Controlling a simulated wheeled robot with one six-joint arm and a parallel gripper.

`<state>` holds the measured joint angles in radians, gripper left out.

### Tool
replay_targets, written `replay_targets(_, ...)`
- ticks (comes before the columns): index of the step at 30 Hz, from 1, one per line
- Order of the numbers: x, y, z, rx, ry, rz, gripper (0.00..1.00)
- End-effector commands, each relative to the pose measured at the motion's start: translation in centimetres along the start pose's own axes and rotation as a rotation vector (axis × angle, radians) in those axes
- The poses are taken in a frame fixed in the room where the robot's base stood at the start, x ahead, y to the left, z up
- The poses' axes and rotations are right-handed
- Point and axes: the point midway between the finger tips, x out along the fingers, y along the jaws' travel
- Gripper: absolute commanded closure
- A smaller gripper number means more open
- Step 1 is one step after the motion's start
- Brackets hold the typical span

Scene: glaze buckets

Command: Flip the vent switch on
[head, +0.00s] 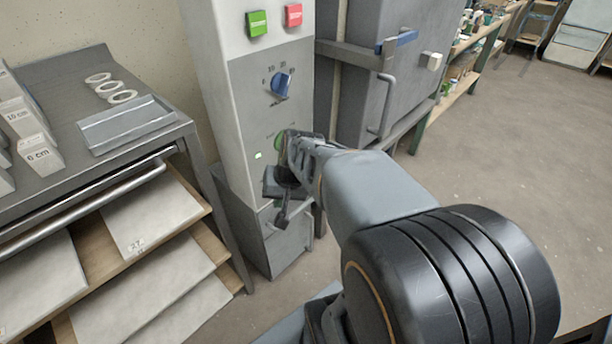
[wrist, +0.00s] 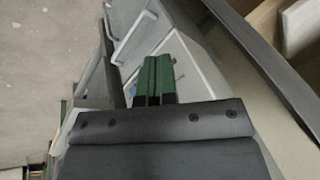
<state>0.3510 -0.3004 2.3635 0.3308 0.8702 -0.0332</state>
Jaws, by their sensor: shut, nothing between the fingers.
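A tall grey control column (head: 235,110) stands in the middle of the head view. On its lower panel, below the blue dial, a green rounded part (head: 279,143) shows beside small lettering. I cannot tell whether it is the vent switch or a green fingertip, as my gripper covers most of that spot. My gripper (head: 284,148) is at the panel there; contact cannot be made out. In the wrist view its green fingers (wrist: 158,62) are shut together with nothing between them. The switch's position is hidden.
The column also carries a green button (head: 256,23), a red button (head: 294,15), a blue dial (head: 282,85) and a small lit lamp (head: 258,155). A grey cabinet (head: 350,90) with a handle stands close right, a metal rack (head: 190,150) with boards left. Open floor lies right.

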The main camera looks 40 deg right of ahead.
Motion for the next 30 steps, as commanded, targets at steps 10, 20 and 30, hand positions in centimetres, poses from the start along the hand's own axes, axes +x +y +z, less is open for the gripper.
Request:
replay_targets(10,0.7,11.7,-9.5,0.680,0.175,-0.228,1.00)
replay_targets(20,0.2,15.8,-11.4,0.847,0.249,-0.289,1.00)
replay_targets(30,0.6,15.7,-11.5,0.843,0.246,-0.288,1.00)
